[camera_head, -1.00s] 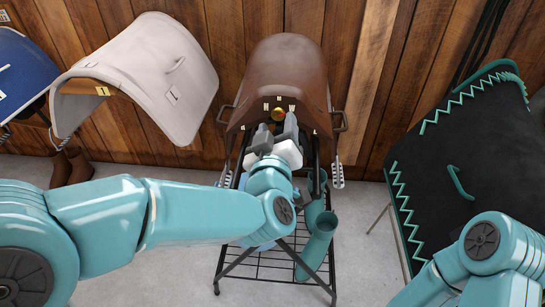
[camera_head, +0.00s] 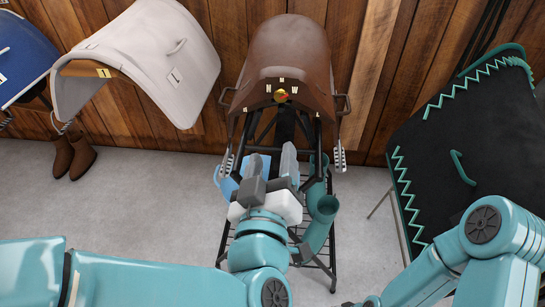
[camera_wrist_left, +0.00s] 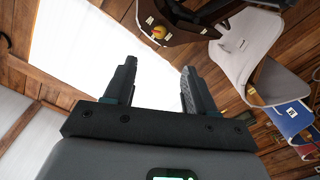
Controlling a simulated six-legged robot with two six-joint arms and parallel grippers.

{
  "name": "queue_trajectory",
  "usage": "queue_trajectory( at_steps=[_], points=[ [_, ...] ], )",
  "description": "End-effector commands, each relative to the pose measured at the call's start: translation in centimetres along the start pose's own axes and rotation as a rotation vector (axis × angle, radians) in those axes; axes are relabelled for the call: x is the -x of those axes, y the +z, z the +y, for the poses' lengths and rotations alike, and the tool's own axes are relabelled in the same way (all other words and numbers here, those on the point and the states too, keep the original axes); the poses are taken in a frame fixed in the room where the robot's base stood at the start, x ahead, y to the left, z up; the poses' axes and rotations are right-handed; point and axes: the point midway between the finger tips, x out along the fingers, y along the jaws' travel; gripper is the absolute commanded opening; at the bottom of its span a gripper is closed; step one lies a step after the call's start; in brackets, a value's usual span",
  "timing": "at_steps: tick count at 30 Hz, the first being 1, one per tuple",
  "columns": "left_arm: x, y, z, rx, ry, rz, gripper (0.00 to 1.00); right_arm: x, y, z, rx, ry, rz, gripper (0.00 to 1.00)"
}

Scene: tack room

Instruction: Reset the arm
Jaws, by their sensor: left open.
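My left gripper (camera_head: 273,165) is open in the head view, its two grey fingers pointing toward the wall in front of the black metal rack. In the left wrist view its fingers (camera_wrist_left: 160,90) stand apart with nothing between them. A brown saddle (camera_head: 286,62) sits on top of the rack, beyond the fingertips, with a small round red and yellow thing (camera_head: 281,97) at its front. My right arm shows at the lower right of the head view, but its gripper is not clearly visible.
Teal boots (camera_head: 321,215) and a light blue item (camera_head: 226,181) are at the rack. A white saddle pad (camera_head: 160,60) and a blue one (camera_head: 22,55) hang at left. Brown boots (camera_head: 76,155) stand on the floor. A black, green-trimmed cover (camera_head: 440,150) is at right.

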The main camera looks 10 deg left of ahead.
Motion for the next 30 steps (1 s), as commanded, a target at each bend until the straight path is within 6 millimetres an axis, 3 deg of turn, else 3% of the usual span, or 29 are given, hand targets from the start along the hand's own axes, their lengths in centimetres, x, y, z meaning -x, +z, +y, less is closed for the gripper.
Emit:
queue_trajectory(
  at_steps=[6, 9, 11, 13, 16, 19, 22, 27, 30],
  points=[
    [-0.1, 0.1, 0.0, -0.003, -0.001, -0.004, 0.55, 0.1, 0.0, 0.0, 0.0, 0.0, 0.0, 0.42],
    [-1.4, 1.2, -0.5, -0.04, -0.009, -0.058, 0.55, 1.1, 0.0, -0.4, 0.0, 0.0, 0.0, 0.42],
    [-2.8, 3.2, -1.6, -0.084, -0.022, -0.141, 0.55, 2.2, 0.1, -0.8, 0.0, 0.0, 0.0, 0.42],
    [-4.4, 6.8, -4.2, -0.144, -0.048, -0.296, 0.55, 3.9, 0.1, -1.4, 0.0, 0.0, 0.0, 0.42],
    [-4.5, 12.9, -9.7, -0.198, -0.102, -0.585, 0.55, 6.2, 0.1, -2.2, 0.0, 0.0, 0.001, 0.42],
    [-1.4, 18.3, -15.3, -0.194, -0.162, -0.881, 0.55, 8.2, 0.1, -3.0, 0.0, 0.0, 0.0, 0.42],
    [3.5, 22.0, -19.5, -0.15, -0.21, -1.145, 0.55, 9.7, 0.2, -3.5, 0.0, 0.0, 0.0, 0.42],
    [10.7, 24.8, -22.6, -0.062, -0.243, -1.437, 0.55, 11.1, 0.2, -4.0, 0.0, 0.0, 0.0, 0.42],
    [12.6, 25.4, -23.1, -0.035, -0.246, -1.509, 0.55, 11.3, 0.2, -4.1, 0.0, 0.0, 0.0, 0.42]
  ],
)
